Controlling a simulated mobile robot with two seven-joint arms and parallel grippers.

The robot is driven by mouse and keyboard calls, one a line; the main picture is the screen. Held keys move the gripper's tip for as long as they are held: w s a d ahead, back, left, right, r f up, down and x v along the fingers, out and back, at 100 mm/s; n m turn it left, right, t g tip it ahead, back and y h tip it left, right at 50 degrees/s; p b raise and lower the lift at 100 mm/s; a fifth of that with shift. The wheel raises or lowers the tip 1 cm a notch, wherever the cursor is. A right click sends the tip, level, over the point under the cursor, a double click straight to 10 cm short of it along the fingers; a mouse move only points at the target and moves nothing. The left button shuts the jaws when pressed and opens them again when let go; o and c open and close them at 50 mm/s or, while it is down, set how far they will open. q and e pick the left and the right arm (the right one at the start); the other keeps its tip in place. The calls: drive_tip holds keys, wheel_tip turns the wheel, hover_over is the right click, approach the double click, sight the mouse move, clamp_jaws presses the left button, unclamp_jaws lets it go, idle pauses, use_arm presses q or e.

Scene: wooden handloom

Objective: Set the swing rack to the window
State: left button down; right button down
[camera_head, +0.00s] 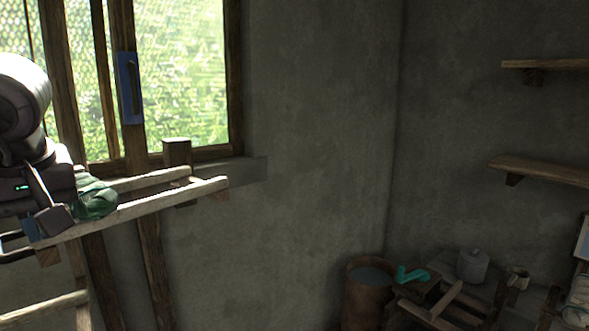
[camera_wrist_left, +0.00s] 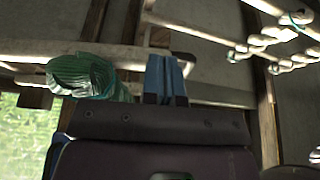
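The swing rack (camera_head: 140,205) is a wooden frame of two pale bars with short end blocks, standing out level below the window (camera_head: 185,75) at the left. A green bundle (camera_head: 97,198) hangs over its bars. My left gripper (camera_head: 45,222) is at the near left end of the front bar. In the left wrist view its blue fingers (camera_wrist_left: 165,78) are close together beside the green bundle (camera_wrist_left: 85,76), overlapping the rack's wood (camera_wrist_left: 120,55). Whether they grip the wood is unclear. My right gripper is out of view.
A blue plate with a handle (camera_head: 130,88) is on the window frame. A barrel (camera_head: 369,290) and a low bench with a teal item (camera_head: 412,274) and grey pot (camera_head: 473,266) stand at lower right. Shelves (camera_head: 545,168) are on the right wall. The middle wall is bare.

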use_arm(q)
drive_tip(key=shift+w+a, duration=0.2)
drive_tip(key=shift+a, duration=1.1)
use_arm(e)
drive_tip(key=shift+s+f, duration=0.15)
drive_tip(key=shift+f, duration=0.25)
